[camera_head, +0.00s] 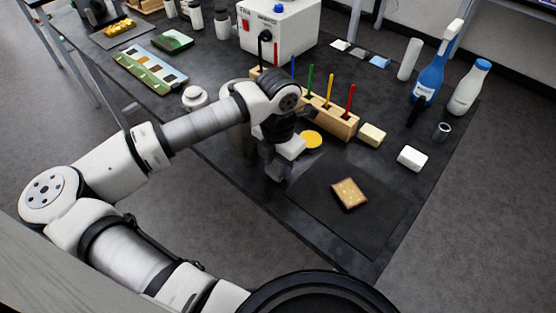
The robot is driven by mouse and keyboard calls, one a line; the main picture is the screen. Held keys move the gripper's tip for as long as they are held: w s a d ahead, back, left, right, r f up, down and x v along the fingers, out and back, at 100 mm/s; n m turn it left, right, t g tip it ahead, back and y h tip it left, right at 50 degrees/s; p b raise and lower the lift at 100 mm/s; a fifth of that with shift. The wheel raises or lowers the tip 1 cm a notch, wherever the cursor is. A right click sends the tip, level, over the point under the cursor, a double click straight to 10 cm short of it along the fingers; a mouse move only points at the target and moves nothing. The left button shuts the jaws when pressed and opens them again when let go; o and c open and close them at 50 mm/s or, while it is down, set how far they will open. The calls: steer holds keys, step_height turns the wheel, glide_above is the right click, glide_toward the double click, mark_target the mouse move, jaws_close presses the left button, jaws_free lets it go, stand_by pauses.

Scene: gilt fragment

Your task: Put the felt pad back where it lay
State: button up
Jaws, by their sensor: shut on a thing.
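My gripper (277,174) points down over the dark table, left of the brown and gold fragment (349,193). Its fingers are shut, and a flat grey piece (304,163) shows beside them, which I take to be the felt pad. The fingers and wrist hide part of it, so its full outline and its height above the table are unclear. The fragment lies flat on a large dark mat (345,233), apart from my gripper. A yellow disc (312,139) lies just behind the grey piece.
A wooden rack (340,122) with several coloured rods stands behind my gripper. The mat's front is clear.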

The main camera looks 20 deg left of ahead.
mark_target(278, 166)
steer(key=shift+f+b, duration=0.2)
steer(key=shift+b, duration=0.1)
steer(key=o, duration=0.9)
steer(key=shift+r, duration=0.1)
steer(key=shift+r+p, duration=0.2)
steer(key=shift+p, duration=0.15)
step_height(278, 166, up, 12)
steer(key=shift+f+b, duration=0.1)
steer(key=shift+b, duration=1.05)
